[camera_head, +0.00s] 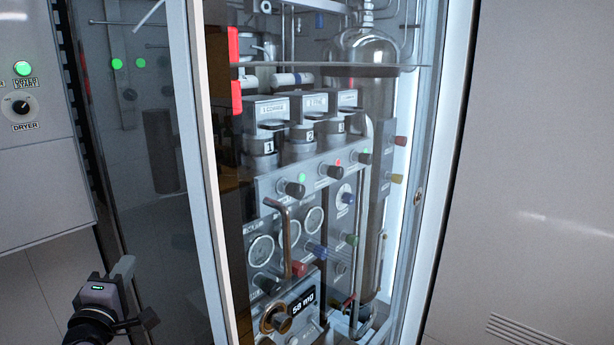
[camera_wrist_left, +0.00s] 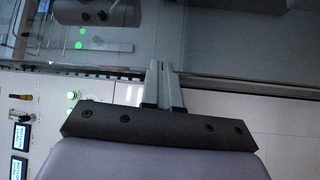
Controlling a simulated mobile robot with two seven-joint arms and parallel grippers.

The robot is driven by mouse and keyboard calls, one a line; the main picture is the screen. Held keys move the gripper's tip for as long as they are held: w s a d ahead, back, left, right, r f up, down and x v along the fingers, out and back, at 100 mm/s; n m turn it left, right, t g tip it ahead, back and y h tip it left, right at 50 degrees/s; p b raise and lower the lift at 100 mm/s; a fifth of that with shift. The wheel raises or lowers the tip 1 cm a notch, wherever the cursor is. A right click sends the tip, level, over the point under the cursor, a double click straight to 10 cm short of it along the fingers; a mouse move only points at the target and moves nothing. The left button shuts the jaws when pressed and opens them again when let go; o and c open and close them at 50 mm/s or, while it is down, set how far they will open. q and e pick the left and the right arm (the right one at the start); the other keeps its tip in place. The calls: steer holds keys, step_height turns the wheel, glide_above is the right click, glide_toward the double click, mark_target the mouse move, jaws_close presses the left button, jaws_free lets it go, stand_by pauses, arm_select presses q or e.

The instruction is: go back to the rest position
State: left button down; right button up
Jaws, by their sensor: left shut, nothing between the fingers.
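My left gripper (camera_head: 128,308) is at the lower left of the head view, in front of the glass of the fill panel cabinet. It is apart from the panel's knobs. In the left wrist view its two grey fingers (camera_wrist_left: 162,78) lie side by side, shut, with nothing between them. The fill panel (camera_head: 330,168) stands inside the lit cabinet, with gauges, coloured knobs and a display (camera_head: 303,302) reading 68 mg. My right gripper is not in view.
The white cabinet frame (camera_head: 206,180) stands right of my left arm. A grey control cabinet (camera_head: 40,180) with a green lamp and a dryer knob (camera_head: 20,106) is at the left. A plain light panel (camera_head: 530,170) fills the right side. Tiled floor shows at the lower left.

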arm_select(q)
steer(key=s+d+f+m+g+h, duration=0.1)
steer(key=s+d+f+m+g, duration=0.2)
steer(key=s+f, duration=0.6)
steer(key=s+d+f+m+g+h, duration=0.2)
steer(key=s+d+f+m, duration=0.5)
steer(key=s+f+m, duration=0.2)
steer(key=s+d+f+m+g+h, duration=0.1)
steer(key=s+d+f+m+g, duration=0.2)
steer(key=s+d+f+m, duration=0.2)
steer(key=s+f+m, duration=0.3)
steer(key=s+f, duration=0.2)
steer(key=f, duration=0.1)
steer(key=shift+d+g+h, duration=0.15)
steer(key=shift+g+h, duration=0.15)
steer(key=shift+s, duration=0.1)
